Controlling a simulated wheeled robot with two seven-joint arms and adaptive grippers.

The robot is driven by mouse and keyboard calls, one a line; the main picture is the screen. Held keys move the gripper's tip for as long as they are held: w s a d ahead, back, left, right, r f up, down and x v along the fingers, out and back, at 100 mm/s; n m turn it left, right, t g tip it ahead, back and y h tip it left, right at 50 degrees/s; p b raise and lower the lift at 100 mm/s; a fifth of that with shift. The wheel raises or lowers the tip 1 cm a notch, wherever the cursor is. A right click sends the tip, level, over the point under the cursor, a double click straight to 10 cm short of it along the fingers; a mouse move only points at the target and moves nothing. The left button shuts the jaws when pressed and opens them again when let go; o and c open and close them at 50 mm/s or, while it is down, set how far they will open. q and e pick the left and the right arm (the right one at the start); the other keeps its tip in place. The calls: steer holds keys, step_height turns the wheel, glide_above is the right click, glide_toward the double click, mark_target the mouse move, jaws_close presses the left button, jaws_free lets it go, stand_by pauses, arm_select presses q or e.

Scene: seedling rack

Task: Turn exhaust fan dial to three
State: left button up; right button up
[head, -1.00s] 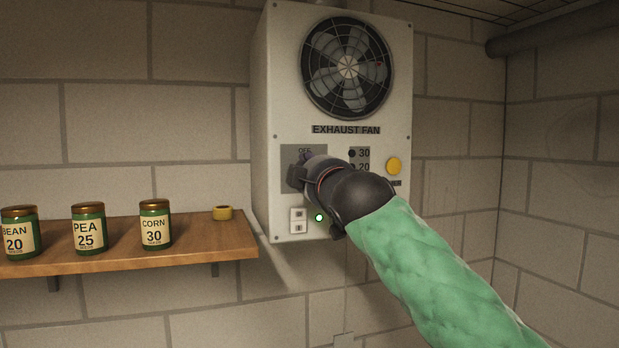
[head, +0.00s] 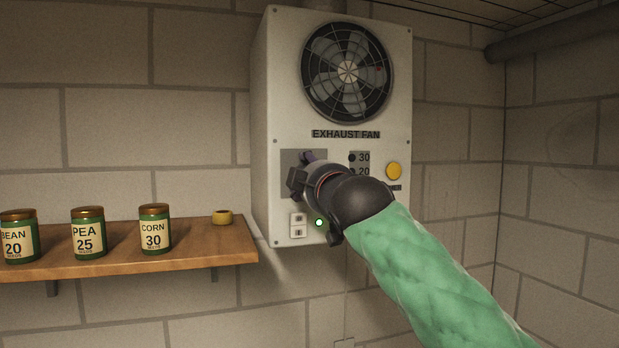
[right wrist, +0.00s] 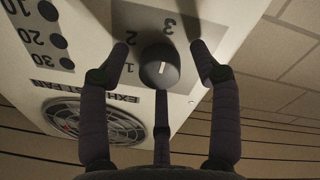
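The exhaust fan unit (head: 262,120) is a pale wall box with a round fan at its top. Its dial (right wrist: 160,66) is dark and round with a white mark, on a grey plate numbered 1, 2 and 3 in the right wrist view. The mark runs nearly upright in that picture; I cannot tell which end points. My right gripper (head: 303,172) is at the plate and hides the dial in the head view. In the right wrist view its fingers (right wrist: 160,50) are spread around the dial, with visible gaps at both sides. The OFF label is hidden. My left gripper is not in view.
A yellow button (head: 394,171) and indicator dots marked 30 and 20 are right of the dial plate.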

steer(key=shift+s, duration=0.1)
steer(key=v, duration=1.1)
steer(key=shift+s, duration=0.4)
steer(key=shift+f, duration=0.1)
